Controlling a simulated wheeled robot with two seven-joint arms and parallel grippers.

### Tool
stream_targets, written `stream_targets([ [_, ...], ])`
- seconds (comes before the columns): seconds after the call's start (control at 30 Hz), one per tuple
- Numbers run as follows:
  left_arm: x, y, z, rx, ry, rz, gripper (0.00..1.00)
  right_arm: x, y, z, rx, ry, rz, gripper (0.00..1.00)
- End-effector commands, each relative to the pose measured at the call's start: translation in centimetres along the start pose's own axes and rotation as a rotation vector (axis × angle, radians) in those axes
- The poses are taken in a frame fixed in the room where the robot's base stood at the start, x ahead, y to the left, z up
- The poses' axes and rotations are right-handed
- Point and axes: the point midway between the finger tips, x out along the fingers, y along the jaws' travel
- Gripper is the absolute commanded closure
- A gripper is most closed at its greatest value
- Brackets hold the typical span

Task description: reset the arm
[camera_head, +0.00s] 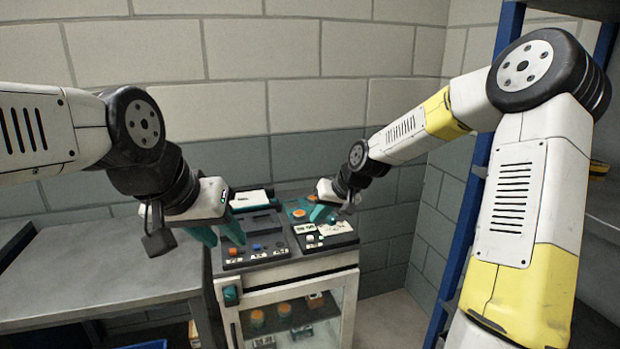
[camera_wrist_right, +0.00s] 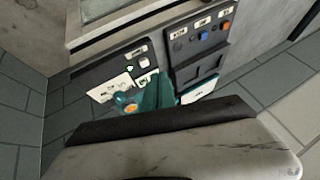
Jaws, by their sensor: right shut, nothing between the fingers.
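My left gripper (camera_head: 220,238) has teal fingers that stand apart, pointing down over the left edge of the control panel (camera_head: 262,259). Nothing shows between them. My right gripper (camera_head: 320,215) is shut and empty above the right-hand panel (camera_head: 333,240). Its teal fingers also show in the right wrist view (camera_wrist_right: 158,92), in front of that panel, hiding part of it. Whether they touch the panel I cannot tell. My right arm bends high at the elbow and reaches in from the right.
The panels top a cabinet (camera_head: 350,285) with a glass front and several items inside. The left panel has a red button (camera_head: 233,251) and a blue button (camera_head: 257,247). A grey table (camera_head: 110,265) stands left, a blue shelf post (camera_head: 468,215) right. A block wall closes the back.

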Motion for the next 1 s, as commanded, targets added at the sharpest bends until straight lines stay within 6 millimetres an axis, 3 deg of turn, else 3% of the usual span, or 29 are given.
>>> stream_targets([
  [0.03, 0.0, 0.0, 0.0, 0.0, 0.0, 0.0, 0.64, -2.0, -0.3, 0.8, -0.031, -0.015, 0.053, 1.0],
  [0.3, 0.0, 0.0, 0.0, 0.0, 0.0, 0.0, 0.64, -12.4, -0.8, 6.0, -0.068, -0.052, 0.262, 1.0],
  [0.6, 0.0, 0.0, 0.0, 0.0, 0.0, 0.0, 0.64, -23.4, -2.2, 13.5, 0.007, 0.012, 0.349, 1.0],
  [0.8, 0.0, 0.0, 0.0, 0.0, 0.0, 0.0, 0.64, -27.3, -3.1, 18.4, 0.068, 0.064, 0.31, 1.0],
  [1.0, 0.0, 0.0, 0.0, 0.0, 0.0, 0.0, 0.64, -28.3, -3.5, 20.6, 0.095, 0.08, 0.276, 1.0],
])
